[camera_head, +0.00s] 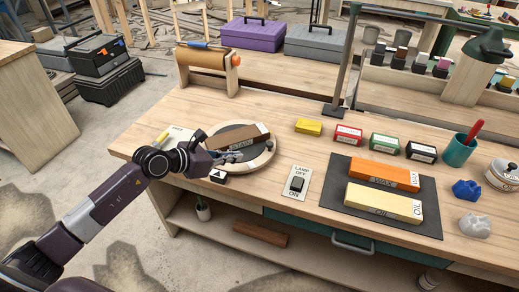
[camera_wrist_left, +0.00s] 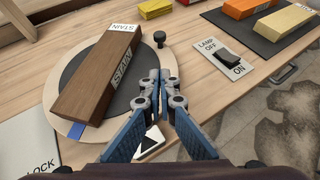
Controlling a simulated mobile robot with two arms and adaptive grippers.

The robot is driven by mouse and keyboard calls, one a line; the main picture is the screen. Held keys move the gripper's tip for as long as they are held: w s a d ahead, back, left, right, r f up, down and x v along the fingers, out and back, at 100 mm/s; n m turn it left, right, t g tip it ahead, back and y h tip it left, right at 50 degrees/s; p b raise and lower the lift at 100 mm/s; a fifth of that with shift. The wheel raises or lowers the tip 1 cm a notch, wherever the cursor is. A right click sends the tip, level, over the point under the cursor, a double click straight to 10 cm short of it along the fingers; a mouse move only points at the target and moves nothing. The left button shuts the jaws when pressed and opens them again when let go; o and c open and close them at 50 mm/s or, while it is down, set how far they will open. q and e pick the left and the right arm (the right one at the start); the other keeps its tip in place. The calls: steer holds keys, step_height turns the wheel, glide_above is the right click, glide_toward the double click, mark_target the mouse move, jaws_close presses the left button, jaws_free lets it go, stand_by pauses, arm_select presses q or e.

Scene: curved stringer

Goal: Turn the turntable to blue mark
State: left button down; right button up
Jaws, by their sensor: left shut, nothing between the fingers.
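The turntable (camera_head: 266,161) is a round pale-wood disc with a dark grey top; it also shows in the left wrist view (camera_wrist_left: 124,97). A brown block marked STAIN (camera_wrist_left: 95,75) lies across it, also seen in the head view (camera_head: 240,137). A black knob (camera_wrist_left: 160,38) stands at the rim's far right. A blue mark (camera_wrist_left: 53,139) shows at the rim's lower left. A white plate with a black triangle (camera_wrist_left: 150,142) lies at the near edge, partly behind a finger. My left gripper (camera_wrist_left: 160,78) is shut and empty, its tips over the turntable's near right part. My right gripper is out of view.
A lamp switch (camera_head: 297,183) is right of the turntable. A LOCK plate (camera_wrist_left: 30,152) is at its left. A dark mat (camera_head: 335,190) holds orange and yellow blocks. Small coloured boxes stand behind. A lamp post (camera_head: 345,65) rises at the back.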

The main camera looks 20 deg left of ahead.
arm_select(q)
glide_toward(266, 149)
steer(key=f, duration=0.1)
steer(key=w+d+f, duration=0.1)
steer(key=shift+w+d+f+p, duration=0.15)
steer(key=shift+d+f+p, duration=0.15)
steer(key=shift+f+p, duration=0.05)
steer(key=shift+w+d+p, duration=0.15)
steer(key=shift+w+d, duration=0.15)
steer(key=shift+w, duration=0.2)
steer(key=shift+w+d+p, duration=0.15)
steer(key=shift+w+d, duration=0.1)
steer(key=shift+w, duration=0.25)
steer(key=shift+w+d, duration=0.35)
steer(key=shift+w, duration=0.15)
